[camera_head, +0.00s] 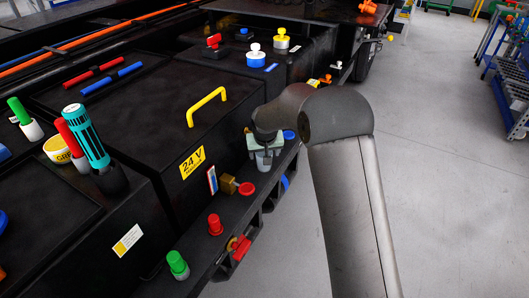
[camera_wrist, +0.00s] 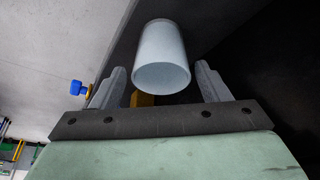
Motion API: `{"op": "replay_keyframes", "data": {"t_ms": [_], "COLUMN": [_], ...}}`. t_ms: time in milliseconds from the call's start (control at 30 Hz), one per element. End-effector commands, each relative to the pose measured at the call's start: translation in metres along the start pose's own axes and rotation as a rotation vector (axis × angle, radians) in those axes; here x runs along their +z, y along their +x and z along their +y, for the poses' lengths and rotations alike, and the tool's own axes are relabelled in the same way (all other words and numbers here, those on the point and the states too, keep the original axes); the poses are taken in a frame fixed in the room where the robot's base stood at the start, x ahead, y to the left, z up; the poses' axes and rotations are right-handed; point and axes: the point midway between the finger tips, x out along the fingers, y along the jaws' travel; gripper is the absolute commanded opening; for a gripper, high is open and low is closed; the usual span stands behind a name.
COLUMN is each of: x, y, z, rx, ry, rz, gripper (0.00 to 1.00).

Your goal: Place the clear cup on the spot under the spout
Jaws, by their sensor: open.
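The clear cup (camera_wrist: 160,45) is a pale, translucent cylinder in the wrist view, with its round end toward the camera. My gripper (camera_wrist: 160,80) is open, one finger on each side of the cup, with a visible gap on both sides. In the head view my gripper (camera_head: 265,145) is over the narrow black ledge, and a pale part of the cup (camera_head: 264,162) shows below it. A brass fitting with a red knob (camera_head: 247,189) sits on the ledge just nearer. In the wrist view a brass piece (camera_wrist: 142,100) shows behind the cup. I cannot tell the spot under the spout.
A blue knob (camera_head: 289,134) is right beside my gripper; a blue knob (camera_wrist: 78,87) also shows in the wrist view. Red (camera_head: 215,224) and green (camera_head: 178,264) knobs stand on the ledge. The black 24 V box (camera_head: 150,130) rises left. Open floor lies right.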

Motion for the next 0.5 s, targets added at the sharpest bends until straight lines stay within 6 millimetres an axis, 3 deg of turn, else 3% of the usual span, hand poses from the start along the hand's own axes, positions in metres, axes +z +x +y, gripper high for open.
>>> {"op": "replay_keyframes", "data": {"t_ms": [167, 500], "x": [-0.002, -0.002], "y": [-0.014, -0.086], "z": [0.0, 0.0], "rx": [0.0, -0.001], "ry": [0.0, 0.001], "rz": [0.002, 0.004], "gripper": [0.69, 0.69]}}
